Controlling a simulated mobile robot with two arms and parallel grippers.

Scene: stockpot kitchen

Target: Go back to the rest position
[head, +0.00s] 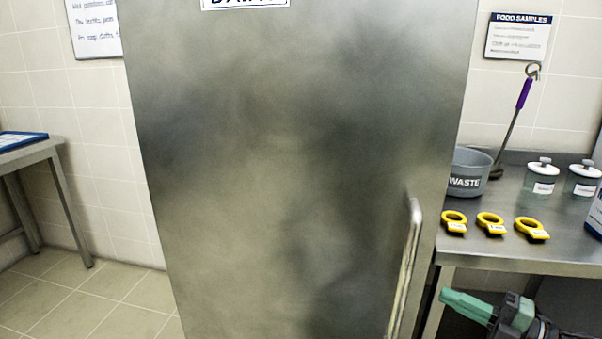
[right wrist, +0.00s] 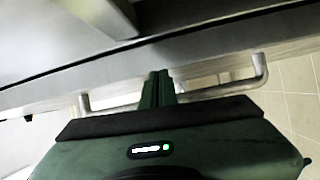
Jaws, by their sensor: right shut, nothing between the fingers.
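My right gripper (head: 446,296) shows at the lower right of the head view, its green fingers pointing left, below the counter's front edge. In the right wrist view its fingers (right wrist: 158,78) are together with nothing between them. A tall steel cabinet door (head: 280,150) fills the middle of the head view. Its vertical handle (head: 407,265) is to the left of the gripper, apart from it in the head view. In the right wrist view a bar handle (right wrist: 255,75) lies beyond the fingers; I cannot tell the gap. My left gripper is in neither view.
The steel counter (head: 560,258) at the right holds a grey waste bin (head: 468,181), a purple-handled ladle (head: 515,125), several yellow rings (head: 491,223) and lidded jars (head: 541,178). A steel table (head: 45,150) stands at the left. Tiled floor (head: 90,300) is clear there.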

